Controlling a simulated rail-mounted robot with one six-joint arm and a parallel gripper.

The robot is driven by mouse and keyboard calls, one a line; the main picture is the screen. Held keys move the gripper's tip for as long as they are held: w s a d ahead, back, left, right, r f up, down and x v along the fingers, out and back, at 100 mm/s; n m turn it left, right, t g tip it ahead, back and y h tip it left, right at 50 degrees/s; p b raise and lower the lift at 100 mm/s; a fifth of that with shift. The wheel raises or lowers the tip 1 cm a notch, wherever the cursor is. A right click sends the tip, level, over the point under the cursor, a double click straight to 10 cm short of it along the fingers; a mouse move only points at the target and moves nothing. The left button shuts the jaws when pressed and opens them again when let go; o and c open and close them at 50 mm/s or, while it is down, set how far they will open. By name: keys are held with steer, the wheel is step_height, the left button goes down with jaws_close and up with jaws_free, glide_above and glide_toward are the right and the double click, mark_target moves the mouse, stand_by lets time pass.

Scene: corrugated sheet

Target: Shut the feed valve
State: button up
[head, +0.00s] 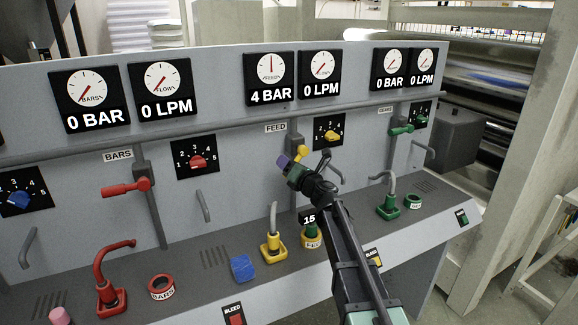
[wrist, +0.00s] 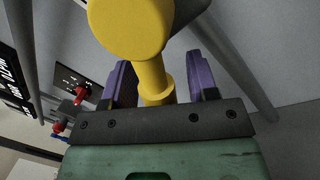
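The feed valve is the yellow lever (head: 301,152) on the middle post under the FEED label, mostly hidden by my gripper in the head view. In the wrist view its thick yellow handle (wrist: 130,28) and narrower stem fill the top centre. My gripper (head: 292,159) is at the valve. In the wrist view its two purple fingers (wrist: 162,82) stand on either side of the yellow stem, with a visible gap on each side. It looks open around the stem. The FEED gauge (head: 270,68) reads 4 BAR and the feed flow gauge (head: 322,66) reads 0 LPM.
A red valve lever (head: 126,188) is at left and a green one (head: 402,130) at right. A yellow selector knob (head: 332,135) is close to my gripper. Curved handles, yellow (head: 271,245) and red (head: 108,295), and a blue block (head: 243,268) are on the lower ledge.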

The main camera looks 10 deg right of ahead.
steer(key=b+v, duration=0.1)
steer(key=v, duration=1)
steer(key=shift+a, duration=0.1)
